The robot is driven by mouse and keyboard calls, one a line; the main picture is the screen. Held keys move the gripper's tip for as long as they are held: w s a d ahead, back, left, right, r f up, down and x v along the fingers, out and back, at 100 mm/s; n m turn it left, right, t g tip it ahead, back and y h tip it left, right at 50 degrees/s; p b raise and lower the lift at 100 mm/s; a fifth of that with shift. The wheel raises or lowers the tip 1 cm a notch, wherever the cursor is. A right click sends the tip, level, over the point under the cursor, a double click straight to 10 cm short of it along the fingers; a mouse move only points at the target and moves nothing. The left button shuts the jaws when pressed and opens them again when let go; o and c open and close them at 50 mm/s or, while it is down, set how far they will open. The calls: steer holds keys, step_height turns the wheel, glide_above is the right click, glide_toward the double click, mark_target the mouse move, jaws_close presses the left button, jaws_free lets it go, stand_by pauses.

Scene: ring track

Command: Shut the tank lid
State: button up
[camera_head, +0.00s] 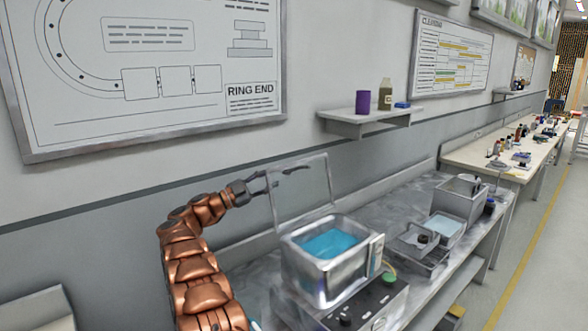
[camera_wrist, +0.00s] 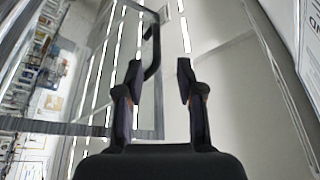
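The tank (camera_head: 325,272) is a shiny metal box with blue liquid (camera_head: 334,243) inside. Its lid (camera_head: 303,197) is a pale see-through panel with a metal frame, standing upright at the tank's back edge, so the tank is open. A dark handle (camera_head: 294,170) is on the lid near its top; it also shows as a curved black bar in the wrist view (camera_wrist: 153,52). My gripper (camera_head: 264,184) is at the lid's upper left side. In the wrist view my gripper (camera_wrist: 160,72) has its fingers apart, with the handle beyond the left fingertip; whether they touch is unclear.
Metal trays (camera_head: 418,247) and a bin (camera_head: 459,197) stand to the right on the bench.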

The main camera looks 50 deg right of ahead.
mark_target(290, 170)
steer(key=p+x, duration=0.1)
steer(key=x, duration=0.2)
steer(key=p+x, duration=0.1)
steer(key=x, duration=0.3)
steer(key=shift+s+a, duration=0.1)
steer(key=shift+s, duration=0.1)
steer(key=shift+s+d, duration=0.15)
steer(key=shift+d, duration=0.35)
steer(key=shift+c, duration=0.3)
jaws_close()
